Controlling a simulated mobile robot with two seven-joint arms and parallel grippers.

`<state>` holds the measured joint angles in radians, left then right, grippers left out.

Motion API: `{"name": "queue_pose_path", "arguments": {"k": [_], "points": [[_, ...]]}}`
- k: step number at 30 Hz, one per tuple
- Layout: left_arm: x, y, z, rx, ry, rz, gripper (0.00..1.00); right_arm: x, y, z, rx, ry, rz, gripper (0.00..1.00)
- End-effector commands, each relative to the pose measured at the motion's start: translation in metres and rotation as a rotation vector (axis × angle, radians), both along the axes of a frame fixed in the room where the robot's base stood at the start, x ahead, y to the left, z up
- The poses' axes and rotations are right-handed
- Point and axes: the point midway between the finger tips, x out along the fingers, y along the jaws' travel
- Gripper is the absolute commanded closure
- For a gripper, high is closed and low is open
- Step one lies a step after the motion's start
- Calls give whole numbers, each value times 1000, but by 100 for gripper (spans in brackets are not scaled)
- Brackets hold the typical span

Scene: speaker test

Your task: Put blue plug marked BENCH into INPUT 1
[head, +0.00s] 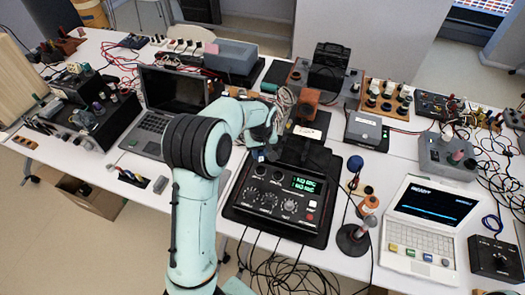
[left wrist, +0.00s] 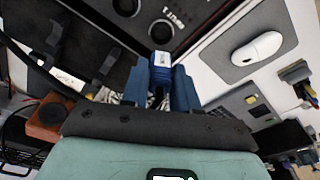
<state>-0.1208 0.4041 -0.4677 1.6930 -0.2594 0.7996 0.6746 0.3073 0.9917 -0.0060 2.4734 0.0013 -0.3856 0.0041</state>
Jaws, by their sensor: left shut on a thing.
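My left gripper (head: 263,153) is at the rear left edge of the black instrument (head: 266,225), which has green displays and several knobs. In the left wrist view, its blue fingers (left wrist: 162,82) are shut on a blue plug (left wrist: 162,59) with a small pale label, too small to read. The right gripper is not in view.
A white mouse (left wrist: 257,48) lies on a grey pad beside the panel. An open laptop (head: 175,92) stands left of my arm. A white laptop (head: 432,220) and a round-based stand (head: 353,240) are at right. Loose cables (head: 290,275) hang in front.

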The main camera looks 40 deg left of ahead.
Motion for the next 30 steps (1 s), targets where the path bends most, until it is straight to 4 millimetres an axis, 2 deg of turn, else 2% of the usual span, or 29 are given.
{"name": "queue_pose_path", "arguments": {"k": [21, 30], "points": [[-1, 0, -49, -1, 1, -2, 100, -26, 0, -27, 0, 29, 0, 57], [0, 0, -60, -1, -1, -2, 100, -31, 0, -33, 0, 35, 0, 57]]}}
